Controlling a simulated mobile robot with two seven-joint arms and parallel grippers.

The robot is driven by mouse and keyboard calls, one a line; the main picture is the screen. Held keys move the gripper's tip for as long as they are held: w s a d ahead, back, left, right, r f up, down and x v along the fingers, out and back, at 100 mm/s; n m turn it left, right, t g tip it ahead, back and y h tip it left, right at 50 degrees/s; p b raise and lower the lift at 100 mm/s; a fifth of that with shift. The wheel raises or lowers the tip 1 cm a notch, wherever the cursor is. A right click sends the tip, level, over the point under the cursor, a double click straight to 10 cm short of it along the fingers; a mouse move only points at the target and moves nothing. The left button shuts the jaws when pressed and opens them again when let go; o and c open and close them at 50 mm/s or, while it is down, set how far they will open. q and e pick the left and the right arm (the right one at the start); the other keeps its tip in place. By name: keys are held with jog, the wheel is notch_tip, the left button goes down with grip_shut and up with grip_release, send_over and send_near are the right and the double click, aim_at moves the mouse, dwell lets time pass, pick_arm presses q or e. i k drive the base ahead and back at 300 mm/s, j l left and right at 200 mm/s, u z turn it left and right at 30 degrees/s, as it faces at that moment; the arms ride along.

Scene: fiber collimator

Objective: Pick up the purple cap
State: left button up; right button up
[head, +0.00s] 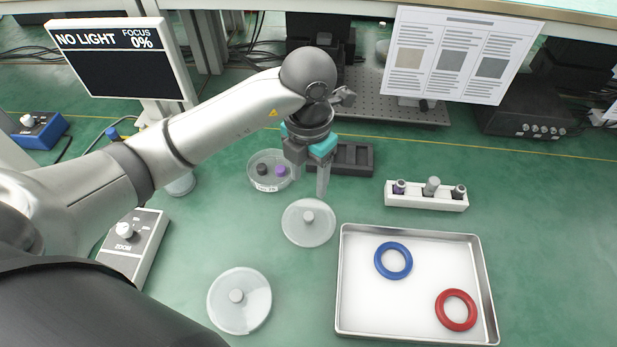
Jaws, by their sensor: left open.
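The purple cap (281,171) sits in a shallow clear dish (257,186) with a label on its front, left of the picture's middle. A dark cap (262,168) sits left of it in the same dish. My left gripper (309,183) is open and empty, fingers pointing down, just right of the dish. One finger hangs near the dish's right rim; I cannot tell its exact height. The purple cap is apart from the fingers. My right gripper is not in view.
Two clear round lids with grey knobs (308,216) (237,296) lie in front. A metal tray (411,338) holds a blue ring (393,260) and a red ring (456,309). A white holder (424,203) and a dark block (354,158) stand beyond. A "NO LIGHT" screen (120,70) stands back left.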

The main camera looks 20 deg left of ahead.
aim_at(280, 171)
jog(key=k, duration=1.5)
